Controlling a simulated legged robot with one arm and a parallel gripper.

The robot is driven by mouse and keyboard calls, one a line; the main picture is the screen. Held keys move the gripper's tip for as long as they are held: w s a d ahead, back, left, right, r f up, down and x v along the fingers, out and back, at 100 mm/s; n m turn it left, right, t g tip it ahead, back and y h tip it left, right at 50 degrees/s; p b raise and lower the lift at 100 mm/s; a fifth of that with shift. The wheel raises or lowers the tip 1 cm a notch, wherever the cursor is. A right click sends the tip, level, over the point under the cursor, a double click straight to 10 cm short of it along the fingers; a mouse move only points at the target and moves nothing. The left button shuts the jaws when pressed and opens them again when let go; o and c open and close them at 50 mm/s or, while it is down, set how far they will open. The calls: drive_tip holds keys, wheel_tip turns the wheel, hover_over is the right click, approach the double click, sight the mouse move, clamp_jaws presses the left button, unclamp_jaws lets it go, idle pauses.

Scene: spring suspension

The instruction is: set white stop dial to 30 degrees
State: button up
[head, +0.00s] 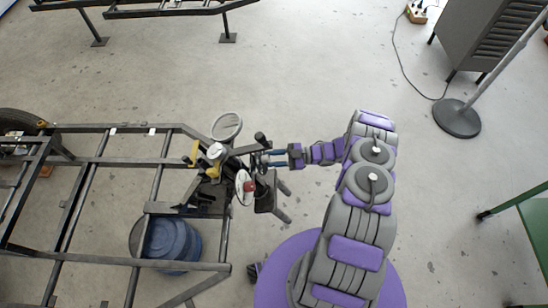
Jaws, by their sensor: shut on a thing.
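A white disc with a red piece at its middle (240,192) is on the dark fixture at the frame's right end; it looks like the white stop dial. Any degree marks are too small to read. A pale round ring (227,127) stands at the fixture's upper side, with a small white-topped knob (215,151) below it. My gripper (264,158) reaches in from the right, just above and right of the white disc. Its blue fingers are shut on a dark part of the fixture; what exactly lies between them is hard to see.
A dark metal frame (90,178) fills the left. A blue drum (172,243) stands under it. Yellow parts (194,152) and dark handles crowd the fixture. A grey cabinet (484,35), a stand with a round base (457,118) and a green table (535,230) are right. Floor between is clear.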

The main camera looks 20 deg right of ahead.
drive_tip(key=n+g+p, duration=0.1)
drive_tip(key=n, duration=0.1)
drive_tip(key=n+g+p, duration=0.1)
drive_tip(key=n, duration=0.2)
drive_tip(key=n+g+p, duration=0.1)
drive_tip(key=n, duration=0.1)
drive_tip(key=shift+w+r+h, duration=0.2)
drive_tip(key=shift+w+h, duration=0.1)
drive_tip(key=shift+h, duration=0.1)
drive_tip(key=n+g, duration=0.1)
drive_tip(key=n, duration=0.2)
drive_tip(key=n+g+h+p, duration=0.1)
drive_tip(key=n, duration=0.2)
drive_tip(key=shift+w+r+h, duration=0.1)
drive_tip(key=shift+r+h, duration=0.05)
drive_tip(key=shift+h, duration=0.15)
drive_tip(key=n+h, duration=0.2)
drive_tip(key=n, duration=0.3)
drive_tip(key=shift+r+n, duration=0.1)
drive_tip(key=shift+n, duration=0.3)
drive_tip(key=n+h, duration=0.1)
drive_tip(key=n, duration=0.1)
drive_tip(key=n+h+b, duration=0.1)
drive_tip(key=n, duration=0.2)
drive_tip(key=shift+s+a+r+h, duration=0.1)
drive_tip(key=shift+s+a+h, duration=0.1)
drive_tip(key=shift+h, duration=0.1)
drive_tip(key=o, duration=1)
drive_tip(key=shift+w+r, duration=0.1)
drive_tip(key=shift+w, duration=0.05)
